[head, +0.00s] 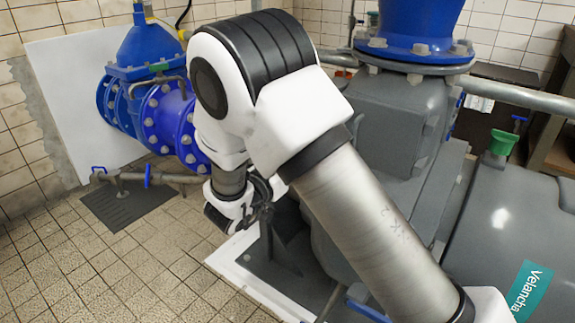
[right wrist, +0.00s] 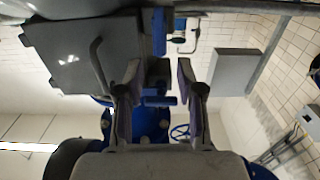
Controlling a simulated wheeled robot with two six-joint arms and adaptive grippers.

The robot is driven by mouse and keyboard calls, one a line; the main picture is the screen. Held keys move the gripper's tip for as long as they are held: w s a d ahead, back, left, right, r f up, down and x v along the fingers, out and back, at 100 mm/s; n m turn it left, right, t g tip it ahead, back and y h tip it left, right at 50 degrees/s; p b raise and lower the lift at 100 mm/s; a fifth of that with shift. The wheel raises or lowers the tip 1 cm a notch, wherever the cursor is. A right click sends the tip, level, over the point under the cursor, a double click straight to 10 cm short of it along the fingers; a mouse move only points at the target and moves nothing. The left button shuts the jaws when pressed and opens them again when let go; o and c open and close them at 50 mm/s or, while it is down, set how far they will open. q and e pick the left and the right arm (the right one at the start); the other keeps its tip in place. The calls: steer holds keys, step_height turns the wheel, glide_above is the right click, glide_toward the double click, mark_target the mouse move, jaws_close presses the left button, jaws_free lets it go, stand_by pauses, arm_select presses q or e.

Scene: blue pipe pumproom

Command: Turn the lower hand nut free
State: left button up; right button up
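My right arm crosses the middle of the head view, and its right gripper (head: 265,198) hangs low beside the grey pump housing (head: 385,125). In the right wrist view the right gripper (right wrist: 159,70) has its two fingers well apart. A small blue bar-shaped part (right wrist: 158,101), possibly a hand nut, shows in the gap between the fingers; I cannot tell its depth or whether it is touched. Another small blue part (right wrist: 180,25) shows near the top edge. Which one is the lower hand nut is unclear. The arm hides part of the housing in the head view. My left gripper is not in view.
A grey cover with a bar handle (right wrist: 96,65) fills the upper left of the right wrist view, close to the fingers. A blue flanged pipe (head: 165,118) stands left of the arm. The tiled floor (head: 100,270) at lower left is clear.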

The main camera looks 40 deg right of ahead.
steer(key=v, duration=0.4)
steer(key=shift+a, duration=0.15)
